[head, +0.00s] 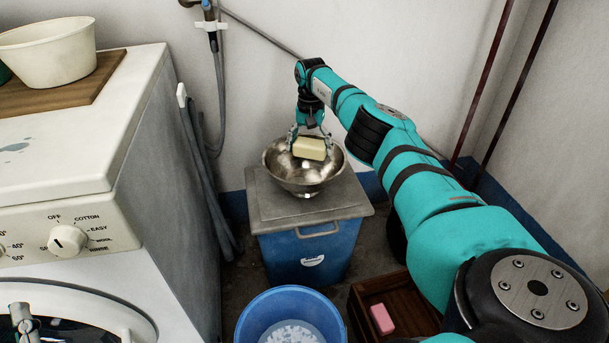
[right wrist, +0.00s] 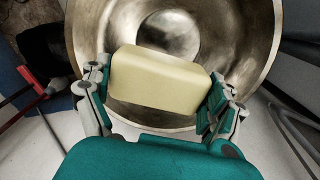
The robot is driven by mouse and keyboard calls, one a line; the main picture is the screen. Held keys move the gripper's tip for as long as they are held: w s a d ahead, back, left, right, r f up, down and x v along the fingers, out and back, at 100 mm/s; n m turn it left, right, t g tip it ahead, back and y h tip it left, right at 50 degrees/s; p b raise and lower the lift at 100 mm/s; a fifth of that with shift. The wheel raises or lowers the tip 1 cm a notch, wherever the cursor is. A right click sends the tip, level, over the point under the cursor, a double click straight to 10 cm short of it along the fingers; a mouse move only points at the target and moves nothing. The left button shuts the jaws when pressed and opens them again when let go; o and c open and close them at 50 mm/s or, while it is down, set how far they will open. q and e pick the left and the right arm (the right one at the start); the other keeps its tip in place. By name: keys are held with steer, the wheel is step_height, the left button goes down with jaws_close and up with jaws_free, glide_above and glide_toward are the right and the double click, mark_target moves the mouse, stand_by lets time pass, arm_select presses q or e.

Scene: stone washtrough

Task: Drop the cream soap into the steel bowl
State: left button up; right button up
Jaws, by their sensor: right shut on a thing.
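The cream soap (head: 309,149) is a pale block held between the fingers of my right gripper (head: 310,141). In the right wrist view the soap (right wrist: 158,77) is gripped at its two ends by the gripper (right wrist: 160,100). The steel bowl (head: 282,176) is round and shiny and stands on a grey lid. The soap is above the bowl's opening, and the bowl's inside (right wrist: 115,20) shows behind it in the right wrist view. A small grey piece at the lower left of the head view may be part of my left gripper (head: 22,318); its jaws cannot be made out.
The grey lid (head: 268,212) covers a blue bin (head: 300,262). A blue bucket (head: 247,322) with whitish contents stands in front. A wooden crate (head: 362,298) holds a pink soap (head: 382,319). A washing machine (head: 110,150) bears a cream basin (head: 50,58) on a board (head: 95,80).

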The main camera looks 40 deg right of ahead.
arm_select(q)
steer(key=shift+s+r+t, duration=0.75)
steer(key=shift+r+t, duration=0.15)
steer(key=shift+r, duration=0.15)
arm_select(e)
steer(key=shift+f, duration=0.4)
steer(key=o, duration=1)
steer(key=shift+r, duration=0.1)
step_height(320, 180, up, 12)
